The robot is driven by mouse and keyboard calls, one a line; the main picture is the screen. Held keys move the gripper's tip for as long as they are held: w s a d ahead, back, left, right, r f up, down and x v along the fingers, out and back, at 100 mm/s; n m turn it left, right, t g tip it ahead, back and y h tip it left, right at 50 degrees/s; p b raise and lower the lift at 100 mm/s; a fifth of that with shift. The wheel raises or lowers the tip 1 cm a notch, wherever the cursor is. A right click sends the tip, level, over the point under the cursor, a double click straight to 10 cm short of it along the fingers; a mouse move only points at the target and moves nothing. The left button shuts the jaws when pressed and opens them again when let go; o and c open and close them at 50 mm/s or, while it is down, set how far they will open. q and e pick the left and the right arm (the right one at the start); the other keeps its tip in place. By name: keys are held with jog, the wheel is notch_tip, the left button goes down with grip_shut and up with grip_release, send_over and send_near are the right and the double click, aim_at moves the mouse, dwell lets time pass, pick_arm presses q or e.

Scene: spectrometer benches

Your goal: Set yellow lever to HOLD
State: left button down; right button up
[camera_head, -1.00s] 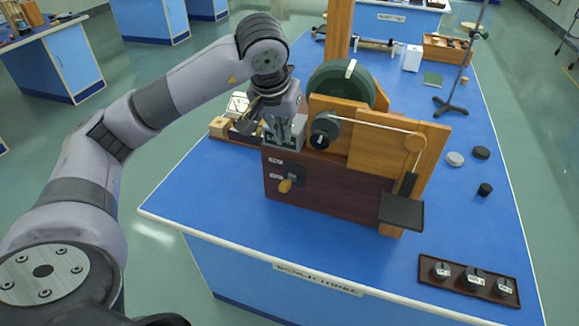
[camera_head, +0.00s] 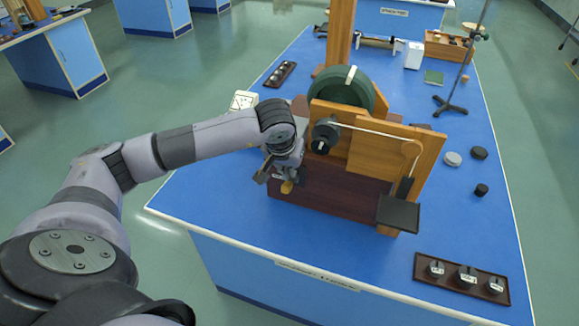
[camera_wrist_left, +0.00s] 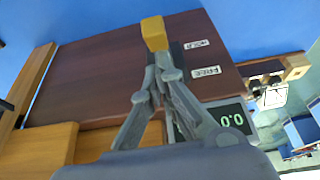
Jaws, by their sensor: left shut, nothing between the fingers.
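The yellow lever (camera_head: 287,187) is on the dark wooden front panel (camera_head: 335,190) of the apparatus. In the left wrist view its yellow knob (camera_wrist_left: 154,32) sits just beyond my fingertips, near the HOLD label (camera_wrist_left: 196,44). The FREE label (camera_wrist_left: 206,72) is closer to the digital display (camera_wrist_left: 232,122), which reads 0.0. My left gripper (camera_head: 289,177) is in front of the panel at the lever. Its fingertips (camera_wrist_left: 158,62) are together, with nothing between them, at or very near the knob; contact cannot be told. The lever's base is partly hidden. My right gripper is not in view.
A green wheel (camera_head: 342,92) and wooden boards (camera_head: 376,150) rise behind the panel. A black platform (camera_head: 398,213) juts out at its right. A tray of weights (camera_head: 462,278) lies near the blue bench's front right. Bare bench top (camera_head: 235,205) lies left of the panel.

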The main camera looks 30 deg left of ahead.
pick_arm(q)
jog(key=shift+s+f, duration=0.1)
jog(key=shift+f, duration=0.15)
